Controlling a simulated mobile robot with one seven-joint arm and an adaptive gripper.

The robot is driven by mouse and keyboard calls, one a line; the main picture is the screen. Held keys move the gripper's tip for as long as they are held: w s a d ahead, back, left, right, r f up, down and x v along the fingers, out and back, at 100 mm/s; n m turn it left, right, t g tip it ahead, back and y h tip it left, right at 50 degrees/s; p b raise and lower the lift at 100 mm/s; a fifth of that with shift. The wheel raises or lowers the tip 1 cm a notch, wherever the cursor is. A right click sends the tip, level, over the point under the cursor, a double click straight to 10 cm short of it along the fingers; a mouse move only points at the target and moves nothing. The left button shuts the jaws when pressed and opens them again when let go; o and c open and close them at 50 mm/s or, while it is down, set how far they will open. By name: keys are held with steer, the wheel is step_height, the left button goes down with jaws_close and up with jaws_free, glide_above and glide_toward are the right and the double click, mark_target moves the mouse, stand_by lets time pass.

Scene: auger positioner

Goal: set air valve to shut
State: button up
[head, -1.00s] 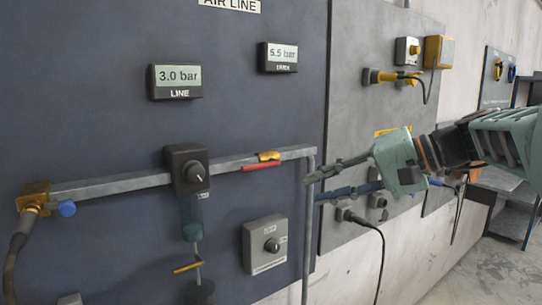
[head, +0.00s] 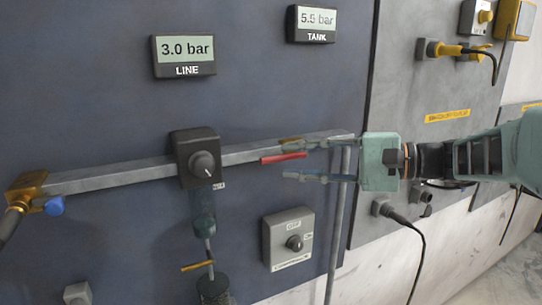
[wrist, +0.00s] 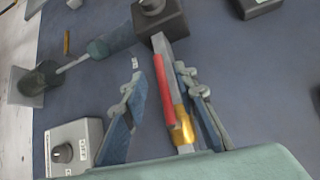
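The air valve has a red lever (head: 283,158) that lies along the grey pipe (head: 105,178). In the wrist view the red lever (wrist: 163,90) runs parallel to the pipe from the brass valve body (wrist: 182,128). My gripper (head: 288,160) is open, with its fingertips level with the lever in the head view. In the wrist view the fingers of my gripper (wrist: 161,88) stand on either side of the lever, apart from it on the left; contact on the right is unclear. The brass body is mostly hidden by a finger in the head view.
A black regulator with a knob (head: 203,163) sits on the pipe to the left. The line gauge (head: 184,55) reads 3.0 bar, the tank gauge (head: 312,23) 5.5 bar. A grey switch box (head: 288,240) is below my gripper. A vertical pipe (head: 338,230) runs down nearby.

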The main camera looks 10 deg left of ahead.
mark_target(276, 159)
steer(key=a, duration=0.5)
steer(key=shift+w+a+f+p, duration=0.25)
steer(key=shift+w+f+p, duration=0.15)
jaws_close()
